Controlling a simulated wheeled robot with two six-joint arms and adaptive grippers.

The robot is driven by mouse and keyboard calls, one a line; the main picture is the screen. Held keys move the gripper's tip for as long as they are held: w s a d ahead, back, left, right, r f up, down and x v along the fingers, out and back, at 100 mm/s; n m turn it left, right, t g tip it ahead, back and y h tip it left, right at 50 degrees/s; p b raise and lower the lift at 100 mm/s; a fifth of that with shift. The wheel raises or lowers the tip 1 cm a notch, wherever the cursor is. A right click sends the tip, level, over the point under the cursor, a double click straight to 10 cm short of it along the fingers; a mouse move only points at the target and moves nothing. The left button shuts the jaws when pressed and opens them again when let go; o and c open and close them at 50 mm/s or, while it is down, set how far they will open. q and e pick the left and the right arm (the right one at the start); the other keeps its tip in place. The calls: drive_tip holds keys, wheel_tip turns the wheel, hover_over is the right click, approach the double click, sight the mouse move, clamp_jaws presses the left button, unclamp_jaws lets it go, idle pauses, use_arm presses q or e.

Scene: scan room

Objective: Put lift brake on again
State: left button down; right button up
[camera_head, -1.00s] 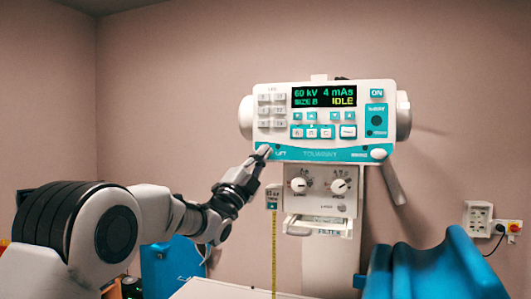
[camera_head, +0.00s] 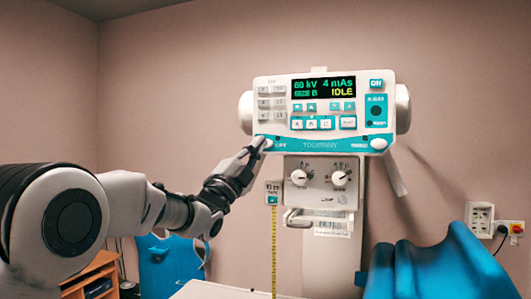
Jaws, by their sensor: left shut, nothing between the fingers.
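The white and teal X-ray control head (camera_head: 324,112) hangs in front of the far wall, its display (camera_head: 323,88) lit and reading 60 kV, 4 mAs and IDLE. The lift knob (camera_head: 264,142) is the white knob at its lower left, beside the LIFT label. My left gripper (camera_head: 261,149) is shut and empty, its fingertips at the lift knob; I cannot tell whether they touch it. The tips partly cover the knob. A matching white knob (camera_head: 378,143) is at the lower right. My right gripper is not in view.
Below the head is a collimator box (camera_head: 320,180) with two dials and a handle. A yellow measuring tape (camera_head: 273,245) hangs beside it. A blue padded thing (camera_head: 440,268) stands at lower right, a wooden shelf (camera_head: 92,276) at lower left. Wall sockets (camera_head: 480,219) are at right.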

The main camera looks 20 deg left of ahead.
use_arm(q)
drive_tip(key=s+b, duration=0.2)
drive_tip(key=s, duration=0.1)
idle(0.8)
